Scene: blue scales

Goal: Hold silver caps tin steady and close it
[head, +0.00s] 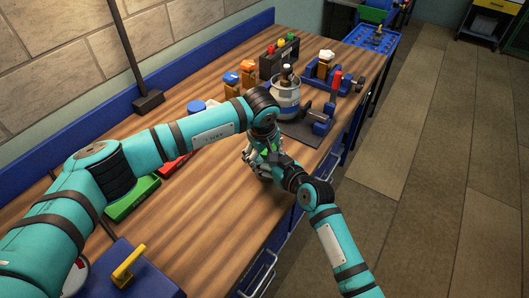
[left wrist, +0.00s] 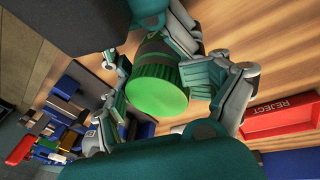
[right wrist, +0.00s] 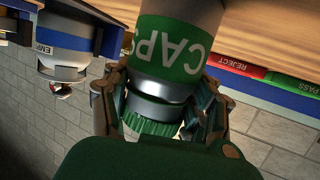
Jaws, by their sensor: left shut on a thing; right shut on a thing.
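The silver caps tin (right wrist: 190,15) has a green band lettered "CAPS" and stands on the wooden bench. Its green ribbed lid (left wrist: 158,92) faces the left wrist camera and also shows in the right wrist view (right wrist: 150,126). My left gripper (left wrist: 165,90) is shut on the lid, its fingers at both sides. My right gripper (right wrist: 155,105) is shut on the tin, its fingers beside the silver part near the lid. In the head view both grippers crowd together and mostly hide the tin. I cannot tell whether the lid is fully seated.
A white-and-blue container (head: 286,103) with a bottle in it stands behind the grippers. Blue stands, orange bottles (head: 232,85) and a black rack (head: 279,60) fill the far bench. A red "REJECT" tray (left wrist: 282,115) and green tray (head: 132,197) lie left of the tin.

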